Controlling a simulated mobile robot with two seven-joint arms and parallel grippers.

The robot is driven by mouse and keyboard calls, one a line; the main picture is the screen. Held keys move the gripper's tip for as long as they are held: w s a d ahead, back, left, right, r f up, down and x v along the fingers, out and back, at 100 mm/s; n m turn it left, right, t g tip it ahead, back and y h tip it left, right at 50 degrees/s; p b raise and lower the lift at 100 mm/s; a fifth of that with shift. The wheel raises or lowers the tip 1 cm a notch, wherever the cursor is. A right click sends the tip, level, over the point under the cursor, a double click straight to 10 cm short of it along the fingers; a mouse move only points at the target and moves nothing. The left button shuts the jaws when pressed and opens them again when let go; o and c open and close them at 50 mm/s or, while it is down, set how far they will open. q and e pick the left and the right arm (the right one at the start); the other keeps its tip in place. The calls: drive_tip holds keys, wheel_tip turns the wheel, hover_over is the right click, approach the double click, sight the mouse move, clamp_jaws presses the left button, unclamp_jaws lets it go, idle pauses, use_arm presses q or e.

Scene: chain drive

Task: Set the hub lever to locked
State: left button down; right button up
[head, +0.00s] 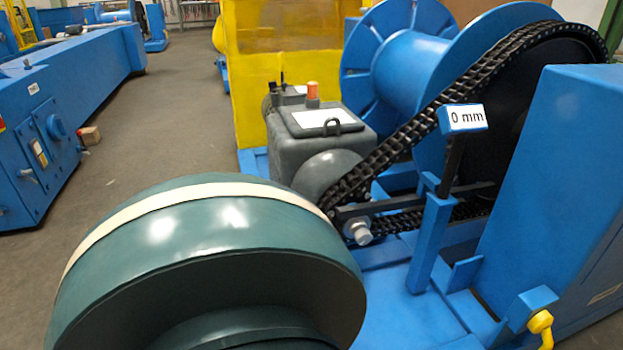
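A yellow lever (541,324) with a rounded knob is at the lower right edge, at a small blue block on the blue machine frame. Its lower end is cut off by the picture's edge. No label shows whether it is the hub lever or which setting it is in. A black chain (400,142) runs from a large dark wheel (500,98) at the upper right down towards the grey motor (318,128). Neither of my grippers is in view.
A blue post carries a sign reading "0 mm" (467,118). A blue housing (565,180) stands at the right, and a blue drum (408,72) behind the chain. A large dark teal rounded form hides the lower left.

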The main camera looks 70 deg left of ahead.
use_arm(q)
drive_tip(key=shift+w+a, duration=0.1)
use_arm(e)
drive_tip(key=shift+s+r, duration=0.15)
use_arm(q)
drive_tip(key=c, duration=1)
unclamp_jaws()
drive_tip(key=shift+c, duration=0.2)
